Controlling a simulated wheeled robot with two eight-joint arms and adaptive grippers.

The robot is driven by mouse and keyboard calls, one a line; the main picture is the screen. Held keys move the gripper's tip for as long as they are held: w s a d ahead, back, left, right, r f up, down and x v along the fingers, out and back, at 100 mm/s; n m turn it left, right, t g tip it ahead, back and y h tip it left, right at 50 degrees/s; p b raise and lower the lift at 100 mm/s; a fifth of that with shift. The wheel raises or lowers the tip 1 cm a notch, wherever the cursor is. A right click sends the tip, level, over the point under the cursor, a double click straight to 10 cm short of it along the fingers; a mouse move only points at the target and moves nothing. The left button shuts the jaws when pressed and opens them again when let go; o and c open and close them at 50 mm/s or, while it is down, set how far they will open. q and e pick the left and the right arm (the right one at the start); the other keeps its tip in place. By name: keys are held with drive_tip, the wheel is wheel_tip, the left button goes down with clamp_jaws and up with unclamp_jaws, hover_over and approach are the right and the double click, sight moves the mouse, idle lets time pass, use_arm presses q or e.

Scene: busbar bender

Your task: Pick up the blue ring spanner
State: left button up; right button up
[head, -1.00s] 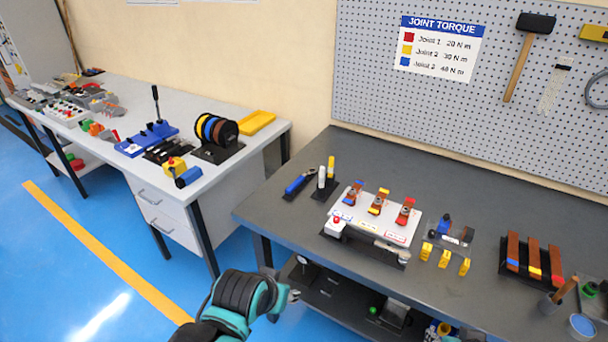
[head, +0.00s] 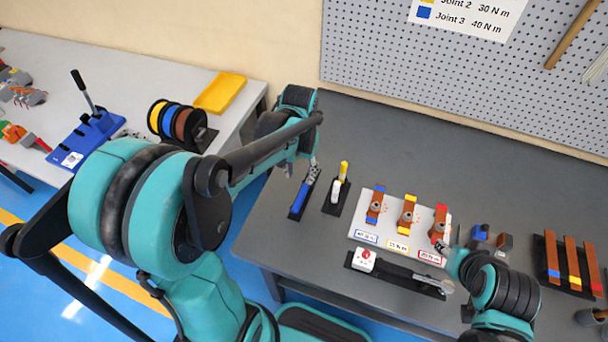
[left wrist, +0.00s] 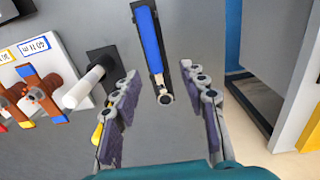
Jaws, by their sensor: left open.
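The blue ring spanner (head: 300,196) lies on a narrow black holder at the left end of the dark bench. In the left wrist view its blue handle (left wrist: 149,40) points away, and its metal ring end lies nearer me. My left gripper (head: 309,168) is over the spanner's far end; in the left wrist view the gripper (left wrist: 163,80) is open, with one finger on each side of the ring end. No grip shows. My right gripper (head: 446,250) is by the front right of the white panel; its jaws are too small to judge.
The white panel (head: 385,228) carries several copper bars with coloured ends. The back of the bench (head: 400,135) is clear.

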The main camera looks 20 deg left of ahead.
sight(304, 190)
use_arm(q)
drive_tip(key=f, duration=0.1)
drive_tip(key=f+b, duration=0.1)
drive_tip(key=shift+s+d+f, duration=0.15)
drive_tip(key=shift+d+f, duration=0.2)
drive_tip(key=f+b, duration=0.1)
drive_tip(key=f, duration=0.1)
drive_tip(key=f+b, duration=0.1)
drive_tip(key=f, duration=0.1)
drive_tip(key=shift+w+d+f, duration=0.2)
clamp_jaws()
